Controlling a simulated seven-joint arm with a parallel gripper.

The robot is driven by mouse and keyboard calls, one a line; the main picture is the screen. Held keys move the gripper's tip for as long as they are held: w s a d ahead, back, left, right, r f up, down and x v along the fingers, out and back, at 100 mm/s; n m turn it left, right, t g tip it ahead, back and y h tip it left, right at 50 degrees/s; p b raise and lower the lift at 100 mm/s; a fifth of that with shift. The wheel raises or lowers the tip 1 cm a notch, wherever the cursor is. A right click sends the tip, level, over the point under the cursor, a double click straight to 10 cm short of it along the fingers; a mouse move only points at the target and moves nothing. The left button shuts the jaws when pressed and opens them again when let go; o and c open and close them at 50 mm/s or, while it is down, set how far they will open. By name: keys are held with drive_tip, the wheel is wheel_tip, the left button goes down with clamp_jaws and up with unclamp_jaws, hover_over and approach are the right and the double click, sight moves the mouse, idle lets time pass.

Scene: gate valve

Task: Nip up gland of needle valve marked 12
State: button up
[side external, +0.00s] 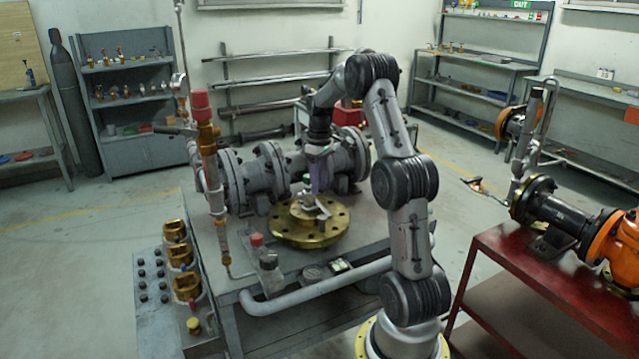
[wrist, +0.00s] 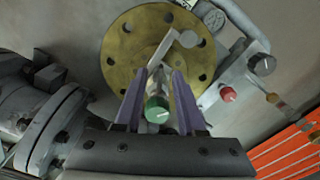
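A brass flange (side external: 308,236) with bolt holes lies flat on the grey bench; the wrist view shows it from above (wrist: 117,76). A small grey fitting with a lever-like arm (wrist: 180,41) stands at its middle, and it also shows in the side view (side external: 303,211). A green round cap (wrist: 157,109) shows between my fingers in the wrist view. My gripper (side external: 320,192) points down over the fitting. Its two purple fingers (wrist: 160,75) stand apart on either side of the fitting; contact is unclear. No number 12 is legible, and the gland cannot be made out.
A large grey flanged valve (side external: 268,172) lies behind the brass flange. A vertical pipe with a red cap (side external: 201,105) rises at the left. A small red-capped part (side external: 257,240) and a grey pipe (side external: 315,293) are at the bench front. A red bench (side external: 545,275) stands right.

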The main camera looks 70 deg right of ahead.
wheel_tip(320, 180, up, 14)
idle(0.6)
drive_tip(key=shift+f, duration=0.1)
